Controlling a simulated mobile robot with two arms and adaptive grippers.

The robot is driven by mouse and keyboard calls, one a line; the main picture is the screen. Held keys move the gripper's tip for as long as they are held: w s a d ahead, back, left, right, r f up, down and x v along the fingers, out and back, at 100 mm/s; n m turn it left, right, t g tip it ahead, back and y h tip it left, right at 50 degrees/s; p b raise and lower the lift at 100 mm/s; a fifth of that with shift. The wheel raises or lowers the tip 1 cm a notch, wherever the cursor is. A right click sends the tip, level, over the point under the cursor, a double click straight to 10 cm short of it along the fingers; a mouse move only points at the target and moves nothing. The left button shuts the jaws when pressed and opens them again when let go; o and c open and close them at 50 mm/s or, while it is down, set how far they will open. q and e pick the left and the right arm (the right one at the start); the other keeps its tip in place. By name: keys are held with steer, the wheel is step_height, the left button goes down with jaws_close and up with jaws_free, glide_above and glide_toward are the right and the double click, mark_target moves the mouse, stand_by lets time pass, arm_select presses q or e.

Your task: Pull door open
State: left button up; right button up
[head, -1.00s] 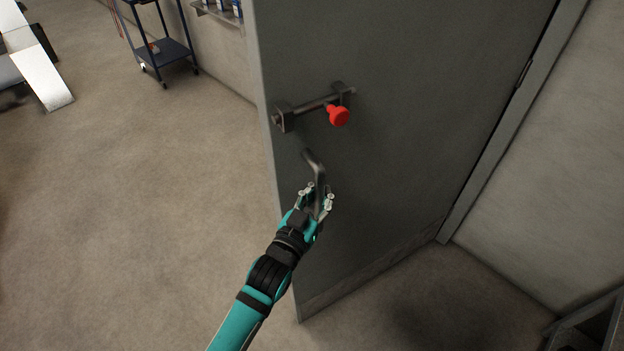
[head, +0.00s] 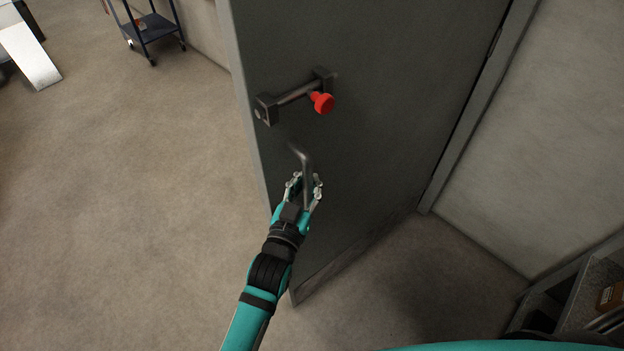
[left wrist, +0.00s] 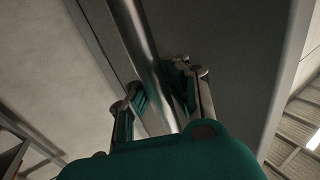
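The grey door (head: 390,100) stands partly open in the head view, with its free edge at left and its hinge side at right by the frame. A bent dark metal lever handle (head: 305,162) sticks out from it near the free edge. My left gripper (head: 304,184) has its fingers on both sides of the handle's bar. In the left wrist view, the shiny handle bar (left wrist: 140,50) runs between the two fingers (left wrist: 160,88); exact finger contact is hard to see. My right gripper is out of view.
A bolt latch (head: 295,92) with a red knob (head: 322,103) sits above the handle. A dark cart (head: 150,28) stands far off at upper left. A shelf unit (head: 585,300) is at lower right. The floor left of the door is clear.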

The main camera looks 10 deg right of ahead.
arm_select(q)
steer(key=o, duration=0.8)
steer(key=shift+s+a, duration=0.25)
steer(key=shift+a, duration=0.4)
steer(key=shift+d, duration=0.2)
steer(key=v, duration=1.2)
steer(key=shift+a, duration=0.1)
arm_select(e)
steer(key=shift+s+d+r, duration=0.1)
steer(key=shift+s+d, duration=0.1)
